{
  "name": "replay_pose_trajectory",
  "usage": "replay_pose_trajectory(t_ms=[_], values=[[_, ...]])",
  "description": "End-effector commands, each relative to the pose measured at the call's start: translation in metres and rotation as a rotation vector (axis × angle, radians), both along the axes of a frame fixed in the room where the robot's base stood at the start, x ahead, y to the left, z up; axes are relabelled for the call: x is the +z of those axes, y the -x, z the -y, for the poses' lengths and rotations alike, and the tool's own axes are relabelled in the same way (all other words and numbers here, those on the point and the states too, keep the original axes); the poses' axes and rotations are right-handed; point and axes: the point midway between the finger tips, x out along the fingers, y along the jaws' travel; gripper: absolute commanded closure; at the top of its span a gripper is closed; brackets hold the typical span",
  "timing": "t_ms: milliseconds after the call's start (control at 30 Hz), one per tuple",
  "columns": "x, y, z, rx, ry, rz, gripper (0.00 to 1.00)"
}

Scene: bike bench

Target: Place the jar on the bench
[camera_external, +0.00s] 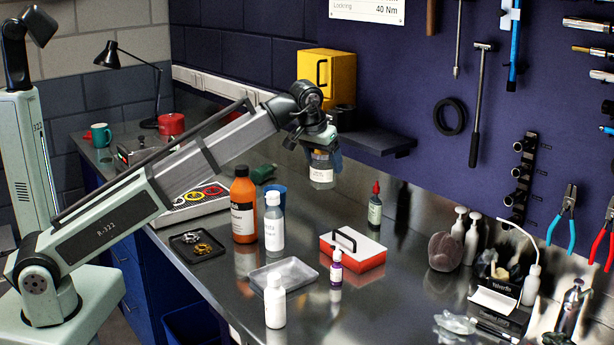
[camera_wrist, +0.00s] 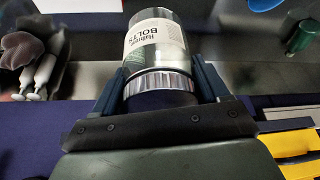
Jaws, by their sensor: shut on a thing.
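The jar (camera_external: 321,172) is clear with a pale label and a metal lid, and hangs below my gripper (camera_external: 322,150) in the external view. In the wrist view the jar (camera_wrist: 156,50) shows a label reading "BOLTS", and its ribbed lid sits between the two fingers of my gripper (camera_wrist: 160,88). My gripper is shut on the jar near its lid. The jar is held in the air, apart from the steel bench (camera_external: 400,275), in front of the dark wall shelf. The jar looks upright in the external view.
A dark shelf (camera_external: 372,141) with a yellow cabinet (camera_external: 327,78) is close behind the jar. An orange bottle (camera_external: 244,205), a white bottle (camera_external: 273,222), a red-and-white box (camera_external: 352,252) and a clear tray (camera_external: 284,274) stand on the bench. Bare steel shows around the dropper bottle (camera_external: 375,208).

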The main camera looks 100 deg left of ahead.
Motion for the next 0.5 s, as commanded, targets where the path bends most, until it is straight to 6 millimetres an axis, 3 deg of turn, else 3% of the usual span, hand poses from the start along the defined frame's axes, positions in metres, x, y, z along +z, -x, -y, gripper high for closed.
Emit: replay_pose_trajectory(t_ms=[33,200,500], values=[[0.006,0.015,-0.017,0.062,-0.002,0.001,0.61],[0.024,0.066,-0.064,0.271,-0.002,0.001,0.61],[0.044,0.16,-0.134,0.633,-0.001,0.0,0.61]])
